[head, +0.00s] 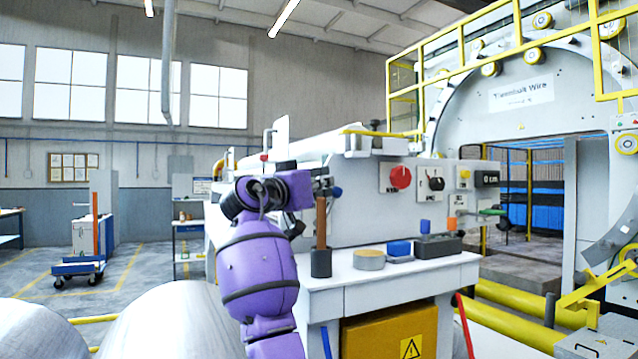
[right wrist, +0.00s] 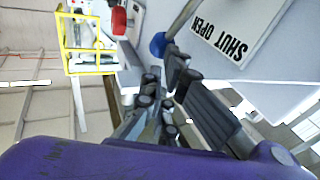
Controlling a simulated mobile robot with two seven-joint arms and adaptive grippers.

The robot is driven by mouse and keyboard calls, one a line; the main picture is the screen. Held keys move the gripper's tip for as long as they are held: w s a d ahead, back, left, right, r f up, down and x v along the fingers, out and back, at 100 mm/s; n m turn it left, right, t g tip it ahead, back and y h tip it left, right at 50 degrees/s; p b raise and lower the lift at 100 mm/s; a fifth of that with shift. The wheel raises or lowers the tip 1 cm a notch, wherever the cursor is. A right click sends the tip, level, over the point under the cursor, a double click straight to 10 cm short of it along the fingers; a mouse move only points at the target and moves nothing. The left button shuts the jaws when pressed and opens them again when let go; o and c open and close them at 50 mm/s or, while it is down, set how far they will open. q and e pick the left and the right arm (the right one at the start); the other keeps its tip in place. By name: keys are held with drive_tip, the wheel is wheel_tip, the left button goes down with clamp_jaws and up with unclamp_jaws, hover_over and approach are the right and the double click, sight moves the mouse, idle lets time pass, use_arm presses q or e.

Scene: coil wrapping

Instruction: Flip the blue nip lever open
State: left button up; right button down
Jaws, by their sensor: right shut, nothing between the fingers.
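The nip lever shows in the right wrist view as a thin grey rod with a round blue knob (right wrist: 157,44). It lies beside a white plate (right wrist: 238,35) lettered SHUT and OPEN. In the head view the blue knob (head: 336,191) shows just right of my right gripper (head: 323,187). My right gripper is shut and empty. In the right wrist view its fingertips (right wrist: 167,72) are close to the knob; I cannot tell whether they touch it. The lever's pivot is not clearly seen. My left gripper is not in view.
A red button (head: 400,177) and a black switch (head: 431,184) are on the grey panel right of the gripper.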

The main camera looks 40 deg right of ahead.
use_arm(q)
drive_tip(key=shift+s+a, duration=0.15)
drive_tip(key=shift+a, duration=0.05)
use_arm(e)
drive_tip(key=shift+s+d, duration=0.1)
drive_tip(key=shift+d, duration=0.15)
